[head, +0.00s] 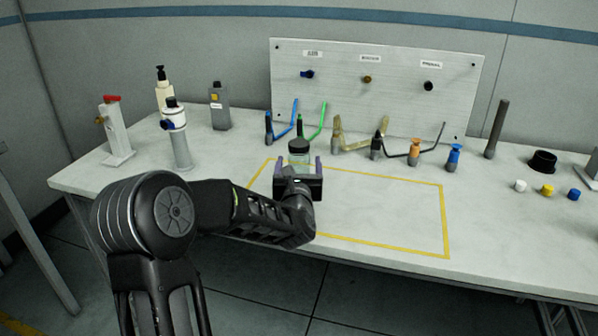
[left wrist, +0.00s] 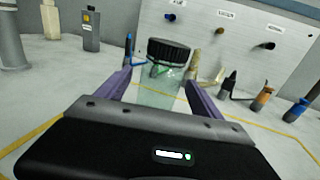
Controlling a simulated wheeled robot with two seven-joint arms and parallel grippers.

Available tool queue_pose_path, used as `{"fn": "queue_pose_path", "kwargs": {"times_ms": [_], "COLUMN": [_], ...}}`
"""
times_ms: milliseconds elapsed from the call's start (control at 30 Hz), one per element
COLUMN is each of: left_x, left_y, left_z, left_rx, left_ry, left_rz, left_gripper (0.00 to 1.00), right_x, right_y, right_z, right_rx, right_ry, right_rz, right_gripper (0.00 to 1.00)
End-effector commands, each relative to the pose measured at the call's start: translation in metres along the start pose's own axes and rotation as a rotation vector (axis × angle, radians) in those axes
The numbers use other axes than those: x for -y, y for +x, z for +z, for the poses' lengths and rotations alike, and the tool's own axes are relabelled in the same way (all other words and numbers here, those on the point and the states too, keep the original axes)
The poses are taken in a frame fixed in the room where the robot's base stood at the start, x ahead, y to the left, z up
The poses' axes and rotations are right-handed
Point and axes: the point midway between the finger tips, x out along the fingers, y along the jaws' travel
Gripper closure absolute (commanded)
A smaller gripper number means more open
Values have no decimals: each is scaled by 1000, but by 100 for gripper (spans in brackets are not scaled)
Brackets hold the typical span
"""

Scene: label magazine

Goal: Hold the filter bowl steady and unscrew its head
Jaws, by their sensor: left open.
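The filter bowl (left wrist: 160,92) is a clear, greenish upright cylinder, and its head (left wrist: 168,52) is a black ribbed cap on top. In the head view the bowl (head: 299,158) stands on the table at the back left of the yellow outline, with its dark head (head: 299,146) on it. My left gripper (head: 298,170) is open, with its purple fingers on either side of the bowl. In the left wrist view the fingers (left wrist: 160,88) flank the bowl with gaps showing. The bowl's lower part is hidden by my gripper. My right gripper is not in view.
A panel (head: 375,90) with three labelled ports stands at the back. Several hose fittings, including a blue one (head: 453,157), line up before it. Bottles (head: 178,140) and a red-topped stand (head: 115,130) are at left. The yellow outline (head: 443,215) encloses bare table at right.

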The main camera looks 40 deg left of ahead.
Motion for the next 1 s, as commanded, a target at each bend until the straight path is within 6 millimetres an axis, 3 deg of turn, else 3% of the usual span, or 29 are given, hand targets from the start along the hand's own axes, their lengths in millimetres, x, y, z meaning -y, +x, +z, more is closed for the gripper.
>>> {"fn": "queue_pose_path", "kwargs": {"times_ms": [233,1000], "left_x": [0,0], "left_y": [0,0], "left_z": [0,0], "left_rx": [0,0], "left_ry": [0,0], "left_rz": [0,0], "left_gripper": [25,88], "right_x": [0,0], "right_y": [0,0], "right_z": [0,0], "right_rx": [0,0], "right_ry": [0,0], "right_rz": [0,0], "right_gripper": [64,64]}}
